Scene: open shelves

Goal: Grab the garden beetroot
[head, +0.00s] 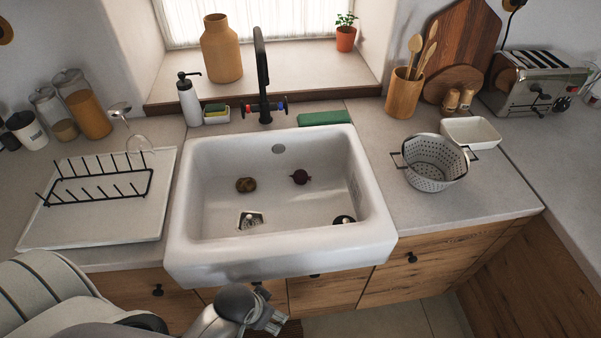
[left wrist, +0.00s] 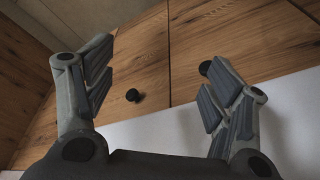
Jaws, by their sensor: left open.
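The beetroot (head: 300,177) is a small, dark reddish-purple round thing lying in the white sink (head: 215,153), right of the middle. My left gripper (head: 269,315) is in front of the sink and below its front rim, apart from the beetroot. In the left wrist view my left gripper (left wrist: 160,80) shows its two fingers spread wide with nothing between them. That view faces wooden cabinet fronts with dark knobs and the pale sink front; the beetroot is not in it. My right gripper is not in view.
A brown potato-like thing (head: 246,185) and a dark-and-white item (head: 343,220) also lie in the sink. The black faucet (head: 262,75) stands behind it. A dish rack (head: 97,185) is at left, a colander (head: 434,163) at right. The sink's front rim stands between gripper and basin.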

